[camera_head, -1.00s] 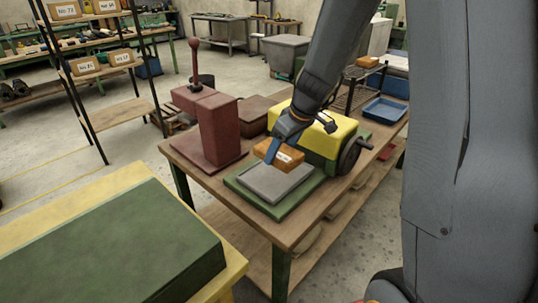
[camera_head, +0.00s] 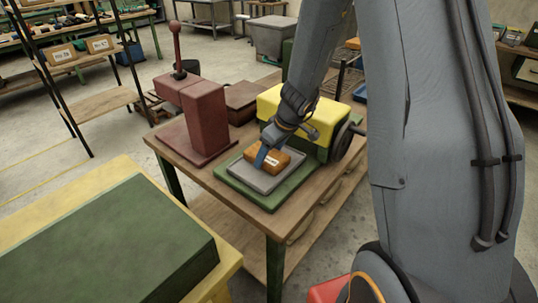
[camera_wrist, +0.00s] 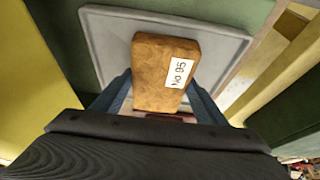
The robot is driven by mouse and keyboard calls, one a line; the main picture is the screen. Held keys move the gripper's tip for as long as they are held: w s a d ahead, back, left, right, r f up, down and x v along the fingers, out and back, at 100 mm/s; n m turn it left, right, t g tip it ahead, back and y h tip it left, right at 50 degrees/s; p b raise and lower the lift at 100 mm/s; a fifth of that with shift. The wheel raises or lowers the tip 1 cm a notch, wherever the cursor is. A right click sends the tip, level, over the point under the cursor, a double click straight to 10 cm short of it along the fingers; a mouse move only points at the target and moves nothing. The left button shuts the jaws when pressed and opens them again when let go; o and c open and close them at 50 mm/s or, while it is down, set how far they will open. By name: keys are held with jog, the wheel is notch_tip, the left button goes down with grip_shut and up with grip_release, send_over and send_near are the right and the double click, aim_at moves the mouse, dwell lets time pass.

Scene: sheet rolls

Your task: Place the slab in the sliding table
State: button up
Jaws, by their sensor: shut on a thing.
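The slab (camera_head: 270,160) is an orange-brown block with a white label. In the wrist view the slab (camera_wrist: 163,70) shows its label, which reads "No 85". The sliding table is a grey tray-like plate (camera_head: 241,176) with a raised rim, on a green base (camera_head: 277,198). My gripper (camera_head: 262,158) is shut on the slab, its blue fingers on either side of it. The slab is over the grey plate, within its rim as seen from above. I cannot tell whether its underside touches the plate. The grey plate (camera_wrist: 108,38) also shows behind the slab in the wrist view.
A yellow machine body (camera_head: 325,120) with a dark handwheel (camera_head: 345,140) stands right behind the plate. A dark red press (camera_head: 205,115) stands to the left. A green block (camera_head: 110,250) on a yellow table fills the near left.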

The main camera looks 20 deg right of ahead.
jog(key=shift+f+b, duration=0.25)
jog(key=shift+b, duration=0.1)
jog(key=o, duration=1.4)
jog(key=shift+r, duration=0.1)
jog(key=shift+r+p, duration=0.2)
jog(key=shift+p, duration=0.25)
jog(key=b+v, duration=0.1)
jog(key=v, duration=1.1)
jog(key=s+a+f+m, duration=0.1)
jog(key=s+m, duration=0.1)
jog(key=s, duration=0.4)
jog(key=s+a+f+m+g+h, duration=0.1)
jog(key=s+m, duration=0.1)
jog(key=s, duration=0.4)
jog(key=s+a+f+m+g+h, duration=0.1)
jog(key=s+m, duration=0.1)
jog(key=s, duration=0.4)
jog(key=shift+a+f+m, duration=0.1)
jog(key=shift+a+m, duration=0.1)
jog(key=shift+m, duration=0.2)
